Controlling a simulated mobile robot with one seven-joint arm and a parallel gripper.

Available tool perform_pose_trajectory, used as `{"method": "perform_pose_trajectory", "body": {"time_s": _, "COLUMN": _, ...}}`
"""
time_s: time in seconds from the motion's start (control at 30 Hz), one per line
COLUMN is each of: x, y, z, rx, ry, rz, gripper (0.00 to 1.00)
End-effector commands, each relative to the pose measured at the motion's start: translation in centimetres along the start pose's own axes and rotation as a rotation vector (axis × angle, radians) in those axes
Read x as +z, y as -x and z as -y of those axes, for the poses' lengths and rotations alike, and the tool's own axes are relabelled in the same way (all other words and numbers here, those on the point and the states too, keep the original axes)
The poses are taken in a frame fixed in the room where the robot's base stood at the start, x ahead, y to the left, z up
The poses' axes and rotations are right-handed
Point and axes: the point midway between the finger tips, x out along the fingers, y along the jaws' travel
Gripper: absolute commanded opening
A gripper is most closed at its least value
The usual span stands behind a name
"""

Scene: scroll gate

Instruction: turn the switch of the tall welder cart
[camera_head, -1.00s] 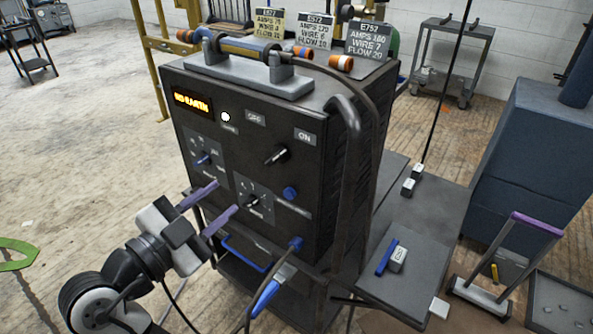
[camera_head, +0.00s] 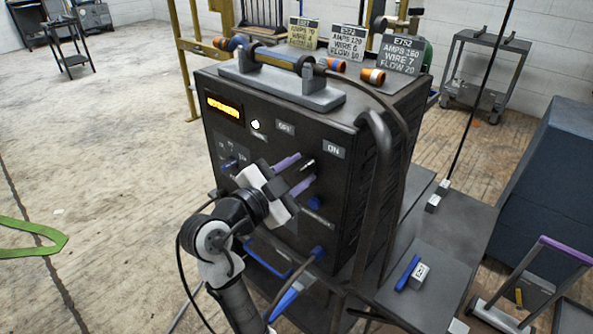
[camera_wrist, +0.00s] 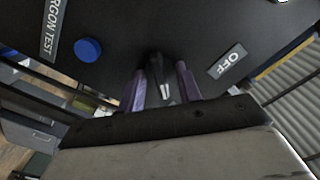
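The tall welder cart (camera_head: 357,217) is a dark box with a lit orange display (camera_head: 224,109). Its switch (camera_head: 308,162) is a dark knob with a pale pointer line, near the OFF label (camera_head: 285,127) and the ON label (camera_head: 333,149). My gripper (camera_head: 296,173) is at the front panel, its two purple fingers pointing at the switch. In the wrist view the switch (camera_wrist: 163,90) lies between the fingers (camera_wrist: 160,88), one on each side. The fingers are apart, with a gap seen beside the knob; whether either touches it is unclear.
A blue knob (camera_head: 315,203) sits below the switch; it also shows in the wrist view (camera_wrist: 88,50). A thick cable and handle (camera_head: 377,190) run down the cart's right corner. A side shelf (camera_head: 440,300) holds small blocks. Open floor (camera_head: 100,150) lies left.

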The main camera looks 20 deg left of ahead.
Motion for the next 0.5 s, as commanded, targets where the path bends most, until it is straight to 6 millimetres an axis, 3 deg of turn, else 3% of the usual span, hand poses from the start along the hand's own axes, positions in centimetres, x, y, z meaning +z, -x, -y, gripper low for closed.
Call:
{"method": "perform_pose_trajectory", "body": {"time_s": 0.2, "x": -0.01, "y": -0.04, "z": 0.0, "rx": 0.0, "ry": 0.0, "rz": 0.0, "gripper": 0.34}}
{"method": "perform_pose_trajectory", "body": {"time_s": 0.5, "x": -0.02, "y": -0.02, "z": 0.0, "rx": 0.0, "ry": 0.0, "rz": -0.001, "gripper": 0.0}}
